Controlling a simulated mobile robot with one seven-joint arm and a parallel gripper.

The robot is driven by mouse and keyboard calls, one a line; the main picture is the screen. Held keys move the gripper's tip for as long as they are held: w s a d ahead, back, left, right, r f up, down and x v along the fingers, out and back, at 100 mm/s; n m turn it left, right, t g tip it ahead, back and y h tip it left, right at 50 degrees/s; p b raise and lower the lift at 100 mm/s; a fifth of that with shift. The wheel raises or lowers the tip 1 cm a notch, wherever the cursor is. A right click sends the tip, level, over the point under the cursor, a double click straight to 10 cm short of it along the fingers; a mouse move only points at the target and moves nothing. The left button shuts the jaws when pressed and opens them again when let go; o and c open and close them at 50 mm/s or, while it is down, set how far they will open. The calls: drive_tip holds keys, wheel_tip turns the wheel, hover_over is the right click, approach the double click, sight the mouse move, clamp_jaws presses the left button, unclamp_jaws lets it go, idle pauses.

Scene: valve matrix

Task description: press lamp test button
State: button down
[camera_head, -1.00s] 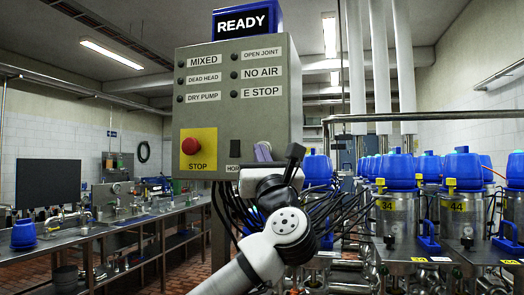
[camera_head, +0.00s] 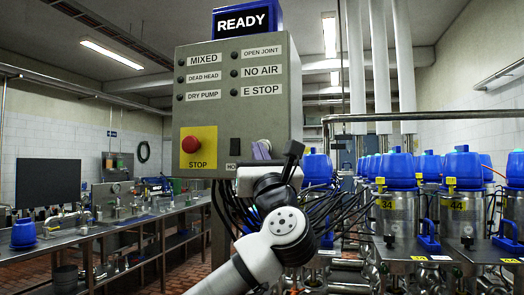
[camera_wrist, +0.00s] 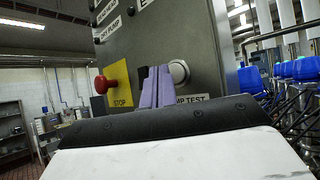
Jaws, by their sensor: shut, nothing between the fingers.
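The lamp test button is a round pale button (camera_wrist: 179,72) on the front of the grey control box (camera_head: 245,120), with a label reading "MP TEST" (camera_wrist: 192,99) under it in the wrist view. In the head view my arm hides the button and its label. My gripper (camera_wrist: 157,86) has purple fingers, shut and empty; its fingertips (camera_head: 262,149) also show in the head view, low at the right of the box front. In the wrist view the fingers stand just left of the button and overlap its edge. I cannot tell whether they touch it.
A red stop button (camera_head: 190,145) on a yellow plate is at the box's lower left. A dark switch (camera_head: 235,145) lies between it and my fingers. A blue READY sign (camera_head: 245,21) tops the box. Cables hang below, and blue-topped valves (camera_head: 397,170) stand to the right.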

drive_tip(key=shift+s+a+b, duration=0.2)
drive_tip(key=shift+s+a, duration=0.05)
drive_tip(key=shift+s, duration=0.55)
drive_tip(key=shift+s+a+b, duration=0.15)
drive_tip(key=shift+s+a, duration=0.1)
drive_tip(key=shift+s, duration=0.55)
drive_tip(key=shift+s+a+b, duration=0.2)
drive_tip(key=shift+s+a, duration=0.05)
drive_tip(key=shift+s, duration=0.55)
